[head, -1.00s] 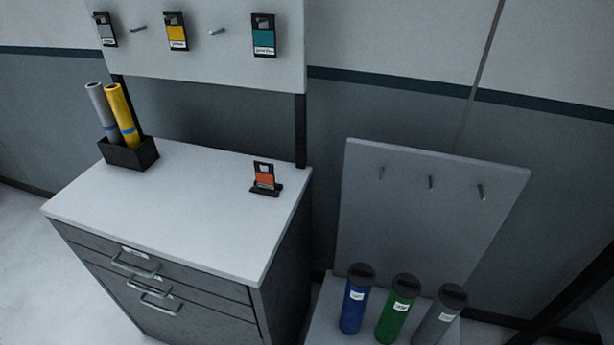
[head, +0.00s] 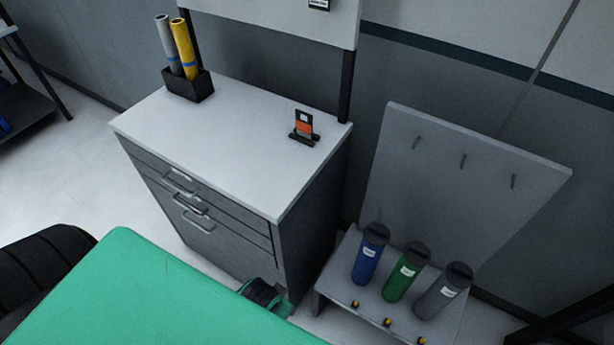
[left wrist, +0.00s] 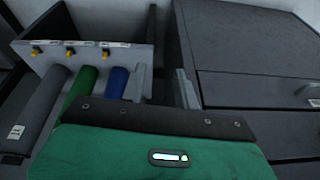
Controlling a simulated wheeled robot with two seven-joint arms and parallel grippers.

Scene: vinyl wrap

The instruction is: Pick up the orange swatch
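The orange swatch (head: 304,123) is a small dark card with an orange patch. It stands nearly upright in a black holder (head: 303,138) near the back right of the white cabinet top (head: 215,130), and nothing touches it. The swatch is not seen in the left wrist view. My right gripper is not in view.
A black box (head: 190,88) holds a grey roll and a yellow roll at the cabinet's back left. The cabinet top around the swatch is clear.

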